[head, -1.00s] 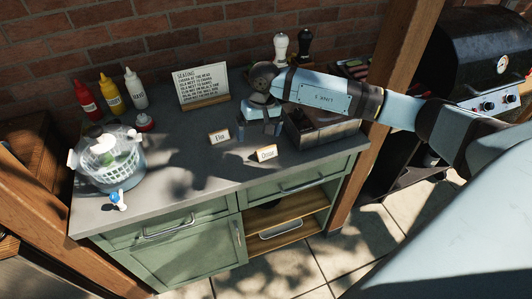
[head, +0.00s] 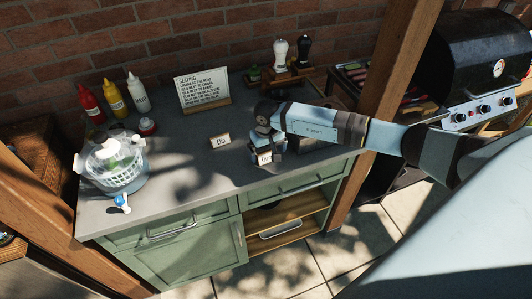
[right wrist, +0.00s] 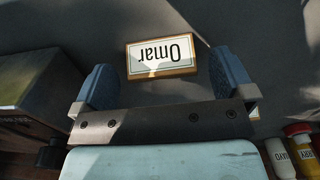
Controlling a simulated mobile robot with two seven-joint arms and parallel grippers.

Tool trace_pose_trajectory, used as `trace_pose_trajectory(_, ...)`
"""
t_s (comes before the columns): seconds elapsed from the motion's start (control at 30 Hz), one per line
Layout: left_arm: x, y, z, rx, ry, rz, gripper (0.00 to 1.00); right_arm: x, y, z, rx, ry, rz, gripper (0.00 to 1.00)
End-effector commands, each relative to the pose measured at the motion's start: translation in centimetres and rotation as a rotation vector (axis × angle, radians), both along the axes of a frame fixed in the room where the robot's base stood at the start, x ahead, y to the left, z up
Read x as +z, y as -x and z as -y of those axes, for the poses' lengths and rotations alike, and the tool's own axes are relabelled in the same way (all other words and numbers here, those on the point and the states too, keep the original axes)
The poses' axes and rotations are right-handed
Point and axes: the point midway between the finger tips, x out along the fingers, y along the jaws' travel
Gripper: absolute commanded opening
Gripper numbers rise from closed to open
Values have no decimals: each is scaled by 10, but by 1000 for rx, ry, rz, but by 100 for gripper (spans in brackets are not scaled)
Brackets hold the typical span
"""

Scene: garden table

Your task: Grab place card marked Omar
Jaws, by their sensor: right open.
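The place card marked Omar (head: 264,158) stands on the grey counter near its front edge. In the right wrist view the card (right wrist: 161,54) shows a white face with a wooden border, its name upside down. My right gripper (head: 265,156) is open just over the card. In the right wrist view its two blue fingers (right wrist: 161,75) stand apart, one to each side of the card, with gaps between them and it. The card is not held. My left gripper is not in view.
A second place card (head: 220,141) stands to the left. A seating sign (head: 202,90) stands behind it. Sauce bottles (head: 115,97) and a salad spinner (head: 115,162) are at the left. A dark box (right wrist: 38,90) is close beside the gripper in the wrist view.

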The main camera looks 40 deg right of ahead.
Motion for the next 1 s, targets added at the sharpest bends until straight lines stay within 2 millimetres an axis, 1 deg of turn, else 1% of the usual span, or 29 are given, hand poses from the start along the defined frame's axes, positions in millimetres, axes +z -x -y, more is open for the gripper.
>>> trace_pose_trajectory(0.03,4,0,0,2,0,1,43,-6,0,-1,-1,-2,-3,100)
trace_pose_trajectory(0.17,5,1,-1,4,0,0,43,-17,0,0,-1,-1,0,100)
trace_pose_trajectory(0.4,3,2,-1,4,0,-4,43,-19,0,0,0,-1,1,100)
trace_pose_trajectory(0.57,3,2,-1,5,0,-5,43,-19,0,0,0,-1,1,63)
trace_pose_trajectory(0.6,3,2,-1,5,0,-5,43,-18,0,0,0,-1,1,54)
trace_pose_trajectory(0.63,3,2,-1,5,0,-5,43,-18,0,0,0,-1,1,51)
trace_pose_trajectory(0.87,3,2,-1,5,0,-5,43,-18,0,0,0,-1,1,51)
trace_pose_trajectory(1.0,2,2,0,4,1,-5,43,-14,-1,0,1,0,3,51)
